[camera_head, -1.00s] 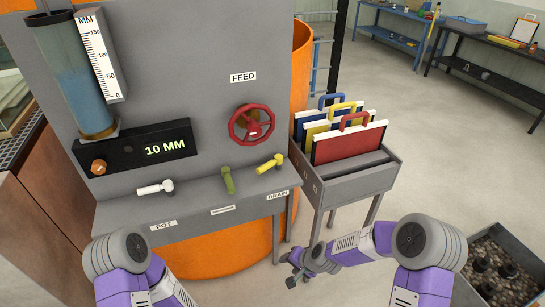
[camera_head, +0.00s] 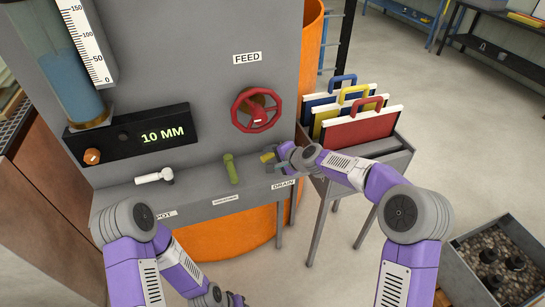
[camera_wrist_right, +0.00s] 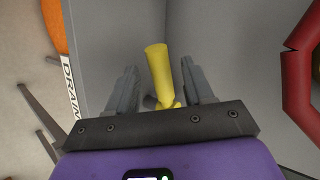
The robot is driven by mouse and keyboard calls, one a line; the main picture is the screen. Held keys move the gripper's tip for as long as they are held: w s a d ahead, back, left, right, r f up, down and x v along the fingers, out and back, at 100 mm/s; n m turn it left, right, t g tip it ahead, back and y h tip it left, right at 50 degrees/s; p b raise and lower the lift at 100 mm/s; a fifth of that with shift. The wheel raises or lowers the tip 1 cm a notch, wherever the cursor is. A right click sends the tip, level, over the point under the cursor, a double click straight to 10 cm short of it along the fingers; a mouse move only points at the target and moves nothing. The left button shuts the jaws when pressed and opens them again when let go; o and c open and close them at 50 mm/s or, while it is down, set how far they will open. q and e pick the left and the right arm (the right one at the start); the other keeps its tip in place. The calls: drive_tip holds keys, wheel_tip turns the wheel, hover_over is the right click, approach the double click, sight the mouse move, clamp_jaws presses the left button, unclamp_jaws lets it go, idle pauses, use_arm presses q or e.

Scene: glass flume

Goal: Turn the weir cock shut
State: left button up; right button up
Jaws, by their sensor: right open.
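Three cocks stand along the grey ledge. The white cock (camera_head: 153,176) is above a label reading POT, its handle pointing left. The green cock (camera_head: 231,168) is in the middle, above a label too small to read. The yellow cock (camera_head: 267,157) is above the label DRAIN. I see no readable weir label. My right gripper (camera_head: 279,158) is at the yellow cock. In the right wrist view its open fingers (camera_wrist_right: 160,78) stand on either side of the yellow handle (camera_wrist_right: 157,66), with gaps showing. My left gripper (camera_head: 228,299) is low at the bottom edge, partly cut off.
A red FEED wheel (camera_head: 256,110) is on the panel just above the right gripper. A rack (camera_head: 365,160) with colored boards is close on the right. The display (camera_head: 130,138) reads 10 MM. A gravel tray (camera_head: 510,255) stands lower right.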

drive_tip(key=shift+w+a+f, duration=0.15)
drive_tip(key=shift+f, duration=0.05)
clamp_jaws()
idle(0.3)
